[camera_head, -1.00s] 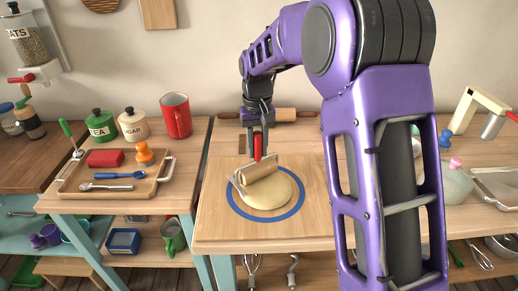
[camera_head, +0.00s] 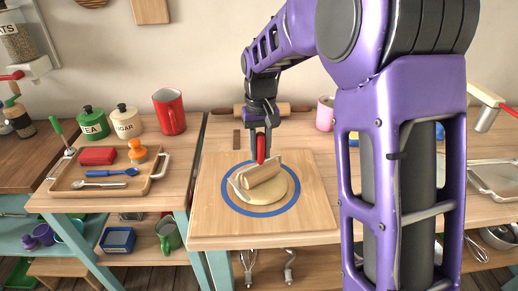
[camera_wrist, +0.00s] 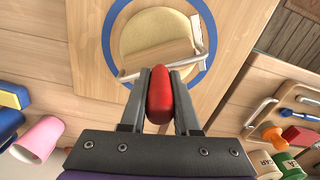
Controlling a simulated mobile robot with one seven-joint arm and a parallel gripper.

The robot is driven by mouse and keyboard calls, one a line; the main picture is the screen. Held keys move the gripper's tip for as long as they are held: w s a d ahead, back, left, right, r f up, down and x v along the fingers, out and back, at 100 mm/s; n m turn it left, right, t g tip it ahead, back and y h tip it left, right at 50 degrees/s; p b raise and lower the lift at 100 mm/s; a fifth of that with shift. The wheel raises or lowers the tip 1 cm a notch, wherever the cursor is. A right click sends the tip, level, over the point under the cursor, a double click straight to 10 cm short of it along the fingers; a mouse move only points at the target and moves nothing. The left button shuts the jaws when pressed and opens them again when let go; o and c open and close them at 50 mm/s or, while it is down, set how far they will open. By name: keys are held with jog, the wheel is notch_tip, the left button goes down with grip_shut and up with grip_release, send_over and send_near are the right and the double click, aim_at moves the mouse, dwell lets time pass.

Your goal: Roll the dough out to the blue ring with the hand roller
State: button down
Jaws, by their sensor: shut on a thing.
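The hand roller (camera_head: 261,175) has a wooden cylinder, a metal frame and a red handle. My gripper (camera_head: 261,150) is shut on the red handle, which shows between the fingers in the wrist view (camera_wrist: 159,95). The roller's cylinder is over the pale round dough (camera_head: 268,193) and appears to rest on it. The dough lies inside the blue ring (camera_head: 262,214) on the wooden board (camera_head: 311,220). In the wrist view a band of board shows between the dough (camera_wrist: 150,35) and the ring on the visible sides. The roller and gripper hide part of the dough.
A rolling pin (camera_head: 290,108) lies behind the board. A pink cup (camera_head: 325,114) stands near my arm.

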jog(key=shift+s+d+f+b, duration=0.1)
jog(key=shift+s+d+b, duration=0.1)
jog(key=shift+s+d, duration=0.4)
jog(key=shift+s+d+f+b, duration=0.15)
jog(key=shift+s+d, duration=0.15)
jog(key=shift+s, duration=0.5)
jog(key=shift+s+d, duration=0.35)
jog(key=shift+s, duration=0.3)
jog(key=shift+w+r, duration=0.1)
jog(key=shift+w+a+r+p, duration=0.1)
jog(key=shift+w+a+p, duration=0.4)
jog(key=shift+w, duration=0.25)
jog(key=shift+w+a+r+p, duration=0.1)
jog(key=shift+w+a+p, duration=0.3)
jog(key=shift+w, duration=0.35)
jog(key=shift+w+a, duration=0.15)
jog(key=shift+w, duration=0.05)
jog(key=shift+w+a+f, duration=0.1)
jog(key=shift+w+a, duration=0.35)
jog(key=shift+w, duration=0.2)
jog(key=shift+w+a+f, duration=0.1)
jog(key=shift+w+a, duration=0.3)
jog(key=shift+w, duration=0.25)
